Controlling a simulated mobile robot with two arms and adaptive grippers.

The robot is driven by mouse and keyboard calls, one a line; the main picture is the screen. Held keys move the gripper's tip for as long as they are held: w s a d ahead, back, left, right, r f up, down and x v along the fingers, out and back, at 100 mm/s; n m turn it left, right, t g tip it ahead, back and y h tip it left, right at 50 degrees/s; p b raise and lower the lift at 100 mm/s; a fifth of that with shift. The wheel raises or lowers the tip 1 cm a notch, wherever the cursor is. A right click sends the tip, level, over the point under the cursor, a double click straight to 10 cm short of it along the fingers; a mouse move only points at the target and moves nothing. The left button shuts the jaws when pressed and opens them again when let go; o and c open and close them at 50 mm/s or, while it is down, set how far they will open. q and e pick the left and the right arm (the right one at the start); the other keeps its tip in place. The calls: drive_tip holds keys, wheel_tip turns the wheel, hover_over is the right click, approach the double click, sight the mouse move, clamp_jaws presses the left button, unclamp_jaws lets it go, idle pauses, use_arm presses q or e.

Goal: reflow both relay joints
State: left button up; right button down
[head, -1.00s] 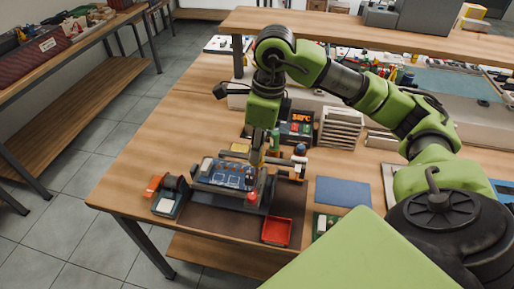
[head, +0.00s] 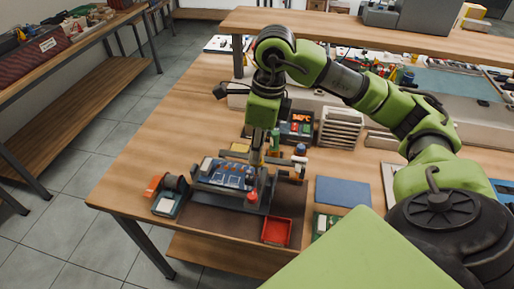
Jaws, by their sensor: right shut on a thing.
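A blue circuit board (head: 228,174) sits in a dark holder on a brown mat (head: 205,217). Small parts stand on the board, but I cannot pick out the relay joints. My right gripper (head: 257,158) points down over the board's right part. It is shut on a slim tool, probably the soldering iron, mostly hidden by the fingers. Whether its tip touches the board is unclear. A station with a lit display (head: 301,118) stands behind the board. My left gripper is out of view.
A solder spool on a stand (head: 172,193) is left of the board. A red tray (head: 277,232) lies at front right, near a blue pad (head: 342,191). Small bottles (head: 300,152) stand close behind right. The table's left part is clear.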

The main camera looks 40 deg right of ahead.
drive_tip(key=shift+r+p, duration=0.6)
drive_tip(key=shift+r, duration=0.05)
wheel_tip(320, 180, up, 3)
drive_tip(key=shift+r+p, duration=0.1)
drive_tip(key=shift+p, duration=0.95)
drive_tip(key=shift+w, duration=0.1)
